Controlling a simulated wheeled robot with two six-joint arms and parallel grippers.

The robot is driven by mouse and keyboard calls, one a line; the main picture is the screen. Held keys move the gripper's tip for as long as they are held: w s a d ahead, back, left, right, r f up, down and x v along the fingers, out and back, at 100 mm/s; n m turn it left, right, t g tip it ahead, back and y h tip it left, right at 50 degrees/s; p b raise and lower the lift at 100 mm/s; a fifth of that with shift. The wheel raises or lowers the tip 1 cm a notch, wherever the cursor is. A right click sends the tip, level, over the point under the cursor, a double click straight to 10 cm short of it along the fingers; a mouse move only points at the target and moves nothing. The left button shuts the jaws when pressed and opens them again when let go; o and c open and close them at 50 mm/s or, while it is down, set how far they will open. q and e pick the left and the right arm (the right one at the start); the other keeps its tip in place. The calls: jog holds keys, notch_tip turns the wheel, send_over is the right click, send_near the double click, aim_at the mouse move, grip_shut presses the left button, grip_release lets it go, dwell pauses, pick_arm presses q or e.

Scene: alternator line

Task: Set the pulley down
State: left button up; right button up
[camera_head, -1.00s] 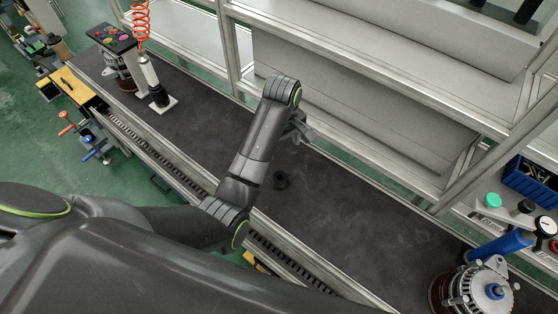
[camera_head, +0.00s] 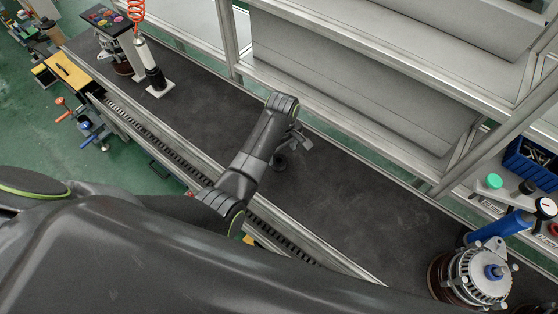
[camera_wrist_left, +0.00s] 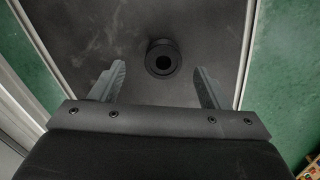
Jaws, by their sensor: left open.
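The pulley (camera_head: 280,162) is a small black ring-shaped part on the dark bench top, partly hidden behind my left arm in the head view. In the left wrist view the pulley (camera_wrist_left: 163,58) stands on the bench with its round bore facing up. My left gripper (camera_head: 302,141) is open and empty. In the left wrist view its two fingers (camera_wrist_left: 162,72) are spread wide, with the pulley beyond and between their tips, touching neither. My right gripper is not in view.
An alternator (camera_head: 480,275) stands at the bench's right end. A screwdriver on a coiled orange hose (camera_head: 147,62) stands at the far left. Shelf rails (camera_head: 350,110) run along the back. The bench surface (camera_head: 340,215) right of the pulley is clear.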

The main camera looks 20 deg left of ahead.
aim_at(279, 159)
pick_arm(q)
jog(key=f, duration=0.2)
jog(key=f+p, duration=0.1)
jog(key=f, duration=0.1)
jog(key=shift+s+a+f, duration=0.1)
jog(key=shift+s+a, duration=0.05)
jog(key=shift+a, duration=0.25)
jog(key=shift+f, duration=0.55)
jog(key=c, duration=1.2)
jog(key=shift+c, duration=0.5)
jog(key=shift+r, duration=0.15)
